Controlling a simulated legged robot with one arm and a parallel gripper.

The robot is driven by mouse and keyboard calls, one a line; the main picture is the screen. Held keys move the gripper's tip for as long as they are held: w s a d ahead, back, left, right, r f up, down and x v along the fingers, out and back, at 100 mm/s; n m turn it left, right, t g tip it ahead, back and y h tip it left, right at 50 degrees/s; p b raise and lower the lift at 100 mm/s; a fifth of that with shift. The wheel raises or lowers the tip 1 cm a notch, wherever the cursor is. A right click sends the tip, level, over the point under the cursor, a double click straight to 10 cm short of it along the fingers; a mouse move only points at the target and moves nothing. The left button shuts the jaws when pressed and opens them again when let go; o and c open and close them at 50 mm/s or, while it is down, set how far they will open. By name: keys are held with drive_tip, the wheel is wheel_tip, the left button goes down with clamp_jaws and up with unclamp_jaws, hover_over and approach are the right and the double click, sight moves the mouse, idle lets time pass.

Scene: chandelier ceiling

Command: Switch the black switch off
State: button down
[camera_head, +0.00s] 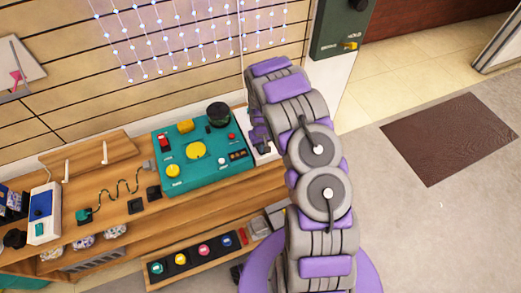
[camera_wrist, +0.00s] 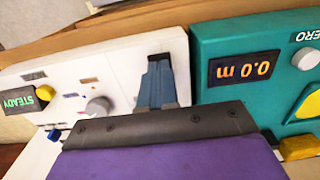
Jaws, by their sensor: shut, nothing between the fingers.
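My gripper (camera_head: 260,142) reaches down to a white panel (camera_head: 271,153) at the right end of the wooden bench. In the wrist view, the closed bluish fingers (camera_wrist: 157,80) are over the white panel (camera_wrist: 70,75). A small dark part (camera_wrist: 160,57) shows right at the fingertips; it may be the black switch, mostly hidden by the fingers. I cannot tell its position or whether the fingers touch it. The panel also has a grey knob (camera_wrist: 98,107), a yellow knob (camera_wrist: 45,92) and a green "STEADY" display (camera_wrist: 18,101).
A teal console (camera_head: 180,178) with a yellow dial stands just left of the white panel; its "0.0 m" display (camera_wrist: 245,69) is close beside my gripper in the wrist view. A lower shelf holds several coloured buttons (camera_head: 181,259). Open floor (camera_head: 400,220) lies to the right.

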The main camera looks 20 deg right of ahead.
drive_tip(key=shift+f, duration=0.65)
idle(0.3)
drive_tip(key=shift+r+p, duration=1.35)
drive_tip(key=shift+r, duration=2.15)
drive_tip(key=s+a+r, duration=0.3)
drive_tip(key=s+r, duration=0.4)
drive_tip(key=r, duration=0.5)
drive_tip(key=s+a+r, duration=0.2)
drive_tip(key=s+r, duration=0.4)
drive_tip(key=r, duration=0.7)
drive_tip(key=s+a+r, duration=0.2)
drive_tip(key=s+r, duration=0.1)
drive_tip(key=s, duration=0.5)
drive_tip(key=s+a+r+g, duration=0.1)
drive_tip(key=s+r, duration=0.3)
drive_tip(key=s, duration=0.4)
drive_tip(key=s+a+r, duration=0.3)
drive_tip(key=s, duration=0.6)
drive_tip(key=shift+r+g, duration=0.15)
drive_tip(key=shift+g, duration=0.25)
